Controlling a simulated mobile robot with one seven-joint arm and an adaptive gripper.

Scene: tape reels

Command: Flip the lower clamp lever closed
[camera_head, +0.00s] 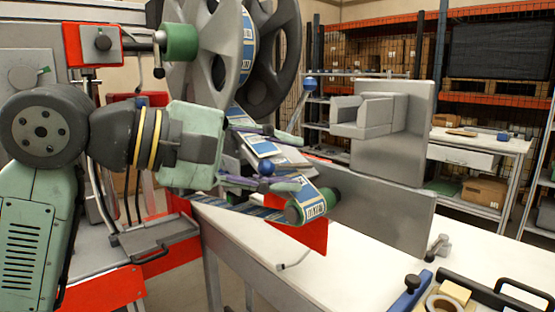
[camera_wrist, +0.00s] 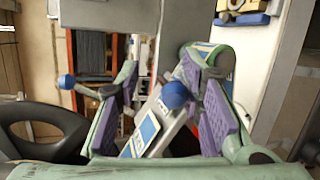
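The lower clamp lever's blue ball knob (camera_head: 266,168) shows between my gripper's fingers in the head view. In the wrist view a blue knob (camera_wrist: 176,94) also sits between the purple pads, nearer the right one; I cannot tell if it touches. My gripper (camera_head: 277,158) is open, with its fingers (camera_wrist: 165,100) spread apart. The upper lever's blue knob (camera_head: 310,83) stands above my gripper on a slanted arm. In the wrist view another blue knob (camera_wrist: 67,81) lies outside the left finger. The clamp body is largely hidden behind my gripper.
Blue-and-white tape (camera_head: 314,212) runs past a green roller (camera_head: 331,198) just beyond my fingers. Large grey reels (camera_head: 205,50) stand above. A grey metal plate (camera_head: 385,205) and a bracket block (camera_head: 370,115) are to the right. A white table (camera_head: 345,278) lies below.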

